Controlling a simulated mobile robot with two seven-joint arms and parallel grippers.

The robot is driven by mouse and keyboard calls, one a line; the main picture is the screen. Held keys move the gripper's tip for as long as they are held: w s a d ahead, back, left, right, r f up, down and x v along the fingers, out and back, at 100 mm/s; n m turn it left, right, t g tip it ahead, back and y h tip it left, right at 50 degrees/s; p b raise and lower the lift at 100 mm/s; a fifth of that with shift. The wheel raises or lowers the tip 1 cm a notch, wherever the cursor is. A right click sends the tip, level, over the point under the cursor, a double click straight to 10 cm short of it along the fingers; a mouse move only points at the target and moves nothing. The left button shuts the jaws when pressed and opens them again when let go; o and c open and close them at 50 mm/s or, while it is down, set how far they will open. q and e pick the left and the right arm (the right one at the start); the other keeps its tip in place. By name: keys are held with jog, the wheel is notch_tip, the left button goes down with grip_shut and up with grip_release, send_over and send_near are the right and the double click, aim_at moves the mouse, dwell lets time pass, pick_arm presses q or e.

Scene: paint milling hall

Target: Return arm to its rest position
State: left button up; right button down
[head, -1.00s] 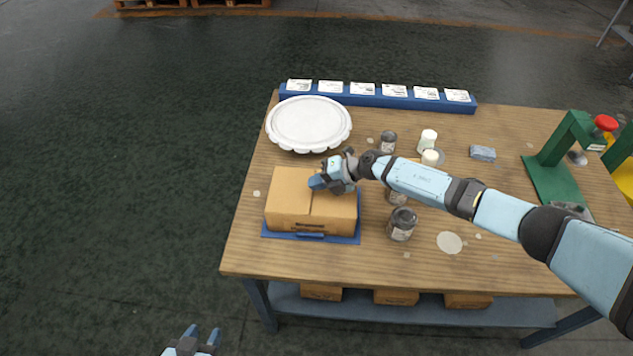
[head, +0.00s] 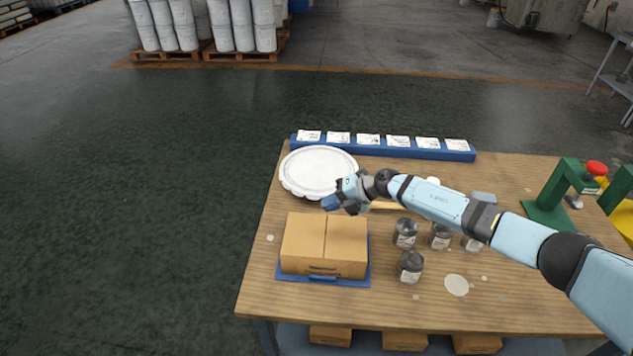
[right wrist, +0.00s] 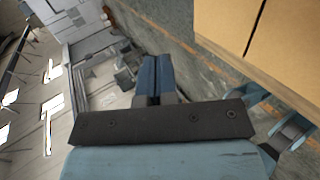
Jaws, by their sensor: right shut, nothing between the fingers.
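My right arm reaches in from the right over the table (head: 520,315) in the head view. Its gripper (head: 331,202) is shut and empty, pointing left. It is just beyond the far edge of a closed cardboard box (head: 324,245), over the near-right rim of a white scalloped dish (head: 318,172), and looks clear of both. In the right wrist view the blue fingertips (right wrist: 151,77) are together, with the box (right wrist: 270,40) at upper right. My left gripper is not in the head view.
The box sits on a blue tray (head: 322,281). Several dark jars (head: 410,266) stand under and in front of my arm. A blue rack with white labels (head: 384,152) lines the back edge. A green press (head: 547,213) stands at right. Open floor lies left.

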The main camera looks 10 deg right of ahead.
jog(key=s+a+f+m+t+y, duration=0.35)
jog(key=s+a+m+t, duration=0.35)
jog(key=s+a+m, duration=0.5)
jog(key=s+d+f+m+h, duration=0.3)
jog(key=s+d+m, duration=0.3)
jog(key=s, duration=0.2)
jog(key=s+d+f+m+h, duration=0.3)
jog(key=s+d+m+h, duration=0.2)
jog(key=s, duration=0.4)
jog(key=s+d+f+m+h, duration=0.3)
jog(key=s+d+m+h, duration=0.1)
jog(key=s+d+m, duration=0.3)
jog(key=shift+s+m+t, duration=0.3)
jog(key=shift+s+t, duration=0.1)
jog(key=shift+s, duration=0.8)
jog(key=shift+d, duration=0.1)
